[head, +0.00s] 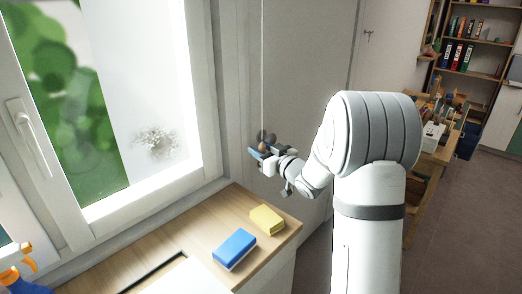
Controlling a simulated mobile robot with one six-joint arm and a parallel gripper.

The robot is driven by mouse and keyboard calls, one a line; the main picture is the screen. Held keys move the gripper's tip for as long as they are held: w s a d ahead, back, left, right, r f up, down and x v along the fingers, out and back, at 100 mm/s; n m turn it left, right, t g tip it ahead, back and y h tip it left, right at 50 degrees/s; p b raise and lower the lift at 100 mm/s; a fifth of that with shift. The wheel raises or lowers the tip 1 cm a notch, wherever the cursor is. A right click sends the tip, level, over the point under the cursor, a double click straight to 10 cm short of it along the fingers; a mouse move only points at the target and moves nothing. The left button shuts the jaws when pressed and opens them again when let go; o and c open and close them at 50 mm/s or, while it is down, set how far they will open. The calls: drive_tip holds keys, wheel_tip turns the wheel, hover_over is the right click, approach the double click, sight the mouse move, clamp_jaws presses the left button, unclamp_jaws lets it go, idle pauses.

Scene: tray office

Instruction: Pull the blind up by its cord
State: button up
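A thin pale cord (262,70) hangs straight down from the top edge, in front of the grey wall panel right of the window. A small brownish knob (263,147) shows at its lower end. My gripper (260,147) is at the knob, with its fingers around or right beside it. The fingers are too small and overlapped to tell whether they are closed on the knob. No blind can be clearly made out; the window (140,80) shows a green blurred area and a white area, with a grey speckled patch low on the pane.
An orange-topped spray bottle (14,262) stands at the lower left. A cluttered table (434,158) and shelves (482,42) are at the right, beyond open floor.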

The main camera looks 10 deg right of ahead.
clamp_jaws()
